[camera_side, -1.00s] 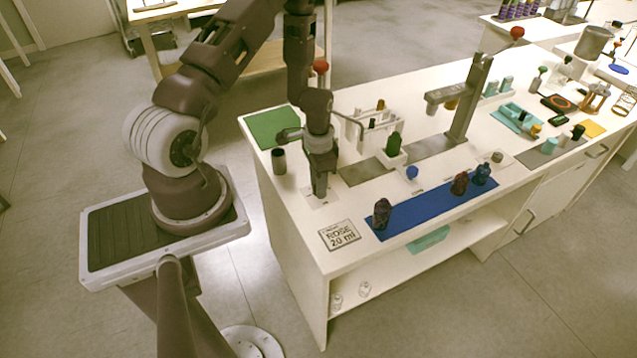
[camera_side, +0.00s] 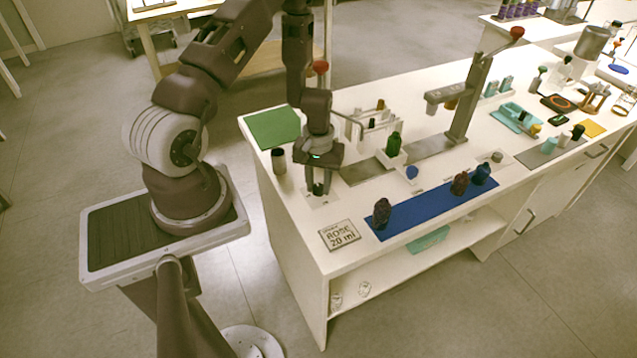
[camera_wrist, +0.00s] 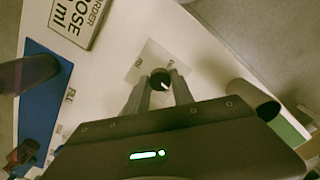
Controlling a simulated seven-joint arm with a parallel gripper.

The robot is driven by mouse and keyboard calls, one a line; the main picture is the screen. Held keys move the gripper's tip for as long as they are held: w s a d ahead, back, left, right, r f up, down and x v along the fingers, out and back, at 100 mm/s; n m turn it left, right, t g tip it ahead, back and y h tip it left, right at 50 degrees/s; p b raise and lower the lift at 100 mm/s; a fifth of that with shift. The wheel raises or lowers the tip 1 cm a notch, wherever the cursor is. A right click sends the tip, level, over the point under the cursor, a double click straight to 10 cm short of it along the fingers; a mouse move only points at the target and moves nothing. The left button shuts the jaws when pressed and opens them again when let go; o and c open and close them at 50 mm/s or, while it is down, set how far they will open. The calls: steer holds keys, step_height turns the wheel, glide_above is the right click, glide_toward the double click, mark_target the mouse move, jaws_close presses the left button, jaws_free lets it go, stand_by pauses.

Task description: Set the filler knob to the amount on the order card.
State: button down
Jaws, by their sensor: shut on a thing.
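The order card (camera_side: 339,235) lies flat near the front left of the bench and reads ROSE 20 ml; part of it shows in the wrist view (camera_wrist: 76,18). The filler knob (camera_wrist: 160,80) is a small dark round knob with a white pointer mark on a pale plate (camera_wrist: 140,62). My gripper (camera_side: 319,190) points straight down over the plate. In the wrist view my gripper (camera_wrist: 162,84) is shut on the knob, with one finger on either side. The plate's printed marks are too small to read.
A blue mat (camera_side: 425,215) with dark bottles lies to the right of the card. A dark cup (camera_side: 279,161) stands close to my gripper on the left. A green mat (camera_side: 272,127), a white rack and a green bottle (camera_side: 394,144) are behind.

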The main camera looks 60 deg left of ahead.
steer(key=n, duration=0.3)
steer(key=shift+n, duration=2.1)
steer(key=c, duration=1.1)
jaws_free()
